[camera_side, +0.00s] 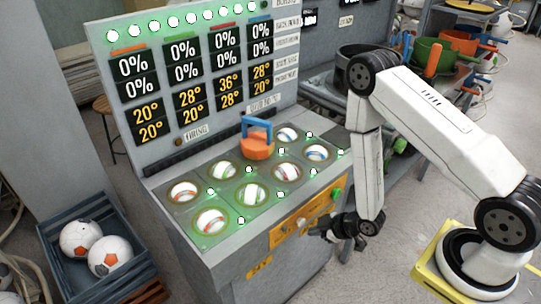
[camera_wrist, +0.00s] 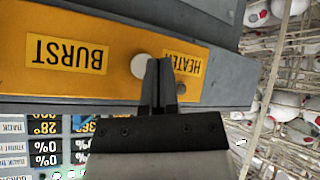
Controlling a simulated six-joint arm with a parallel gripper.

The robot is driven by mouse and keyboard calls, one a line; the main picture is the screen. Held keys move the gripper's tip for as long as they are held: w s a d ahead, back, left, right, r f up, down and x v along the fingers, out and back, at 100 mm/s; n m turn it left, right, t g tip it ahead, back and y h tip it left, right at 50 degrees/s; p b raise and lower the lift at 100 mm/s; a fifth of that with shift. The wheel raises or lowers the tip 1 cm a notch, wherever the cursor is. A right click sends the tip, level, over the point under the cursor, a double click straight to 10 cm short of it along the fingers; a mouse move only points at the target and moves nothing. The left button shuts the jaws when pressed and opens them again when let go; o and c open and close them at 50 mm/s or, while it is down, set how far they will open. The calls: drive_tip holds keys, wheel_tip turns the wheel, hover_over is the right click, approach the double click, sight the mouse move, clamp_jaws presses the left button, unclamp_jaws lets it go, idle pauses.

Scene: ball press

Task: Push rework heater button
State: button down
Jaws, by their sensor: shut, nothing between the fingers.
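The yellow control strip (camera_side: 291,224) runs along the front of the press console. In the wrist view it appears upside down, with a "HEATER" label (camera_wrist: 186,61) partly behind my fingers and a "BURST" label (camera_wrist: 66,54) to the left. A round white button (camera_wrist: 141,66) sits between the labels, its right edge overlapped by my fingertips. A small grey round part (camera_wrist: 181,88) is right of the fingers. My gripper (camera_wrist: 158,62) is shut and empty, pointing at the strip; in the side view it is low before the console (camera_side: 322,231). I cannot tell if it touches.
Several balls sit in lit round sockets on the console top (camera_side: 208,255). An orange piece with a blue handle (camera_side: 258,138) stands behind them. A green button (camera_side: 336,193) is at the strip's right end. A crate with soccer balls (camera_side: 150,262) stands on the left floor.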

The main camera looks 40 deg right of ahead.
drive_tip(key=shift+s, duration=1.9)
